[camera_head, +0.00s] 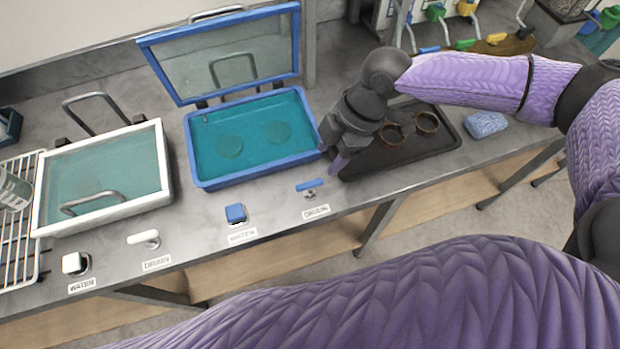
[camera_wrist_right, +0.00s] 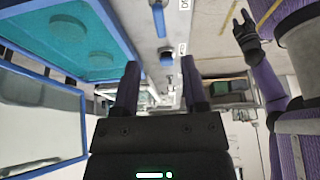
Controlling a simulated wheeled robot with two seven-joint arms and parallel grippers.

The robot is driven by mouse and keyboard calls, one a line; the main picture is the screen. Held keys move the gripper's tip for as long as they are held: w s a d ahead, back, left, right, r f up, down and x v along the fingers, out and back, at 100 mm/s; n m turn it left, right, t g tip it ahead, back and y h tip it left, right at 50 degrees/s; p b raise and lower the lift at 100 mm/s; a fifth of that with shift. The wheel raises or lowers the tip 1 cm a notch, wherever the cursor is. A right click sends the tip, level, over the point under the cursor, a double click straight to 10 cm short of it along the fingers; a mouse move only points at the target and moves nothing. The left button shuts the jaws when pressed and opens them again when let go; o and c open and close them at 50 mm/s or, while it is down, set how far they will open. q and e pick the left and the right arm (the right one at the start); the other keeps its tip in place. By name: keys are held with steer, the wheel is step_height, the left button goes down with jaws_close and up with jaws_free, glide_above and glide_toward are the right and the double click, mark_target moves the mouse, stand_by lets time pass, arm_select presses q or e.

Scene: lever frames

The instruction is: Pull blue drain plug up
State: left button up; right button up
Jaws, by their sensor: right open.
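The blue drain plug (camera_head: 310,185) is a small blue bar handle on a metal base. It sits at the counter's front, in front of the blue-rimmed sink's right corner, behind a DRAIN label (camera_head: 316,211). It also shows at the top of the right wrist view (camera_wrist_right: 158,20). My right gripper (camera_head: 334,164) is open and empty, pointing down just behind and right of the plug, apart from it. Its two fingers stand apart in the wrist view (camera_wrist_right: 160,88). My left gripper (camera_wrist_right: 243,28) shows small in the wrist view; its jaw state is unclear.
The blue sink (camera_head: 205,184) has its lid raised. A blue water knob (camera_head: 236,213) is left of the plug. A white-framed sink (camera_head: 95,219) stands further left. A black tray (camera_head: 440,155) with round brown items and a blue sponge (camera_head: 486,124) lie to the right.

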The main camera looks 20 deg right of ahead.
mark_target(310, 183)
steer(key=b+x, duration=0.2)
steer(key=x, duration=0.6)
steer(key=shift+a+f, duration=0.2)
steer(key=shift+f, duration=0.15)
steer(key=shift+a+f, duration=0.2)
steer(key=shift+f, duration=0.25)
steer(key=c, duration=0.7)
jaws_close()
steer(key=shift+r, duration=0.1)
